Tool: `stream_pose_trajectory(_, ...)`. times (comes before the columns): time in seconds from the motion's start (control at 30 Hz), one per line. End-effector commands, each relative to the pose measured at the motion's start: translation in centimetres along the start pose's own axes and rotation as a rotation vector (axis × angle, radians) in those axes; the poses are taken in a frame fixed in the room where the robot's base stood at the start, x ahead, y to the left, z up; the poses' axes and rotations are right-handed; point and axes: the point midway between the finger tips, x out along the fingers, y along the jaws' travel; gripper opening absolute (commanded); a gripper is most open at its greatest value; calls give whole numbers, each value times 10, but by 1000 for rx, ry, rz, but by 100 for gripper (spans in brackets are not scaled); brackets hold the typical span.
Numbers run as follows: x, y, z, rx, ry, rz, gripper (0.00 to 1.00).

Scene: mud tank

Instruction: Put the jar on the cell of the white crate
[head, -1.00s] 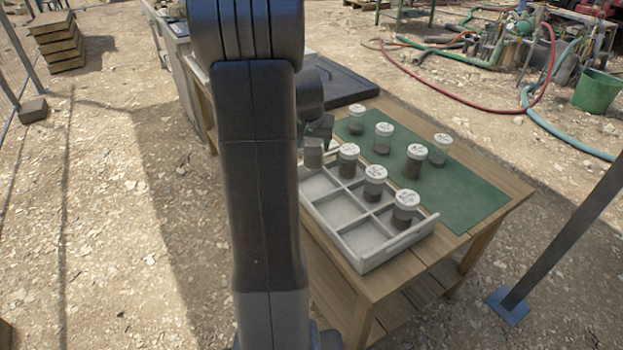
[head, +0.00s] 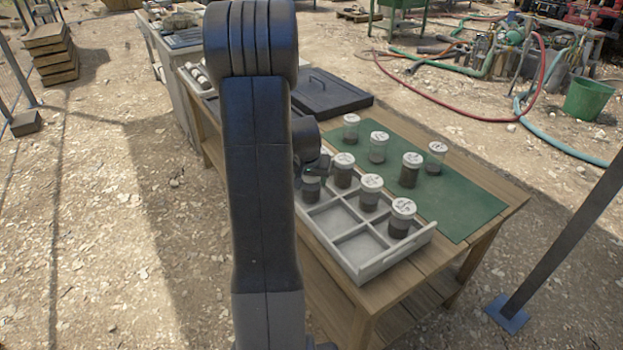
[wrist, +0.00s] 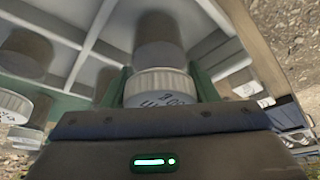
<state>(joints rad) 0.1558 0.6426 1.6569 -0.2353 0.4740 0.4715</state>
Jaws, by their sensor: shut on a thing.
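My gripper (head: 318,168) is shut on a jar with a dark filling (head: 311,188), mostly behind my arm in the head view. In the wrist view the jar's white lid (wrist: 160,87) sits between the two green fingers. The white crate (head: 388,262) stands on the table's near side. The held jar is upright at the crate's left end, low over or in a cell; I cannot tell whether its base touches the floor. Several other white-lidded jars stand in the crate's far row, such as one at the right end (head: 401,220). Near-row cells to the right look empty.
Several jars, including a dark one (head: 410,172), stand on the green mat (head: 460,205) behind the crate. A black case (head: 330,92) lies at the table's far left. The wooden table (head: 420,268) has a bare strip in front of the mat. A dark post (head: 570,235) stands at right.

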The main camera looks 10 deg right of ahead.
Motion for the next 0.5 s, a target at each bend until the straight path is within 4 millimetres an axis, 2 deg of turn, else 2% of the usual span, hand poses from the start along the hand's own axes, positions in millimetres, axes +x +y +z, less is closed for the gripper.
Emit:
stream_pose_trajectory(0.2, 4, 0, 1, -1, 2, 0, 12)
stream_pose_trajectory(0.23, 3, 0, 1, 0, 0, 0, 59)
stream_pose_trajectory(0.27, 2, 0, 1, 0, 0, 0, 62)
stream_pose_trajectory(0.5, 2, 0, 1, -1, -1, 0, 62)
